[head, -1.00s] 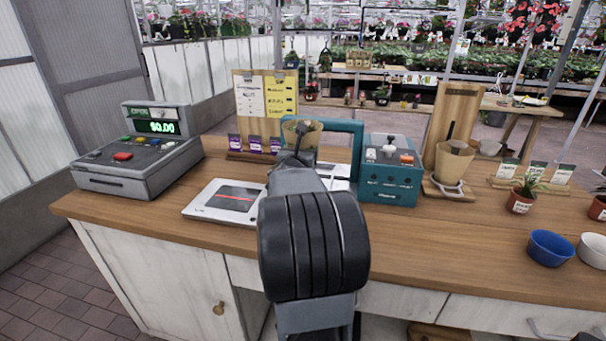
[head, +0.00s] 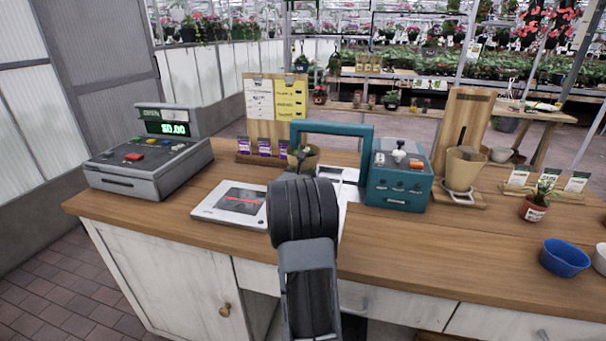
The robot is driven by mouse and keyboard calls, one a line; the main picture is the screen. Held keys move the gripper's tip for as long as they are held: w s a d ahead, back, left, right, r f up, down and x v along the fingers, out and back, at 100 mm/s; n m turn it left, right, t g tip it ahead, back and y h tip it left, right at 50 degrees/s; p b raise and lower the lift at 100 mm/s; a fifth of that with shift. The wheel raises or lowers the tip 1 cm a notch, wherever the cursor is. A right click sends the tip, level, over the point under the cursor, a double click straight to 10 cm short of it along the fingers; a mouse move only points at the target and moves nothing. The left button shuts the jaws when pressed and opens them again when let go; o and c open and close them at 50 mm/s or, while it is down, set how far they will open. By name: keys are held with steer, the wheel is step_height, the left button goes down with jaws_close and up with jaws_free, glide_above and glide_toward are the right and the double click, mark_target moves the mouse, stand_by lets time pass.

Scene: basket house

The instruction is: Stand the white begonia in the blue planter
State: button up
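The blue planter (head: 565,258) is a small round bowl on the right part of the wooden counter, and it looks empty. I cannot make out a white begonia in this view. My gripper (head: 301,160) is at the far end of my arm, over the middle of the counter and well left of the blue planter. My own arm hides most of it. A small tan pot (head: 311,158) shows right by its tip, in front of the teal frame. I cannot tell whether the gripper holds this pot.
A cash register (head: 150,160) and a white tablet-like scanner (head: 230,203) stand left. A teal box with knobs (head: 398,181) and a tan pot on a wooden stand (head: 464,168) stand centre right. A terracotta pot with a spiky plant (head: 534,212) is beyond the blue planter.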

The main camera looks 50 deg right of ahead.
steer(key=shift+f, duration=0.35)
steer(key=o, duration=1.1)
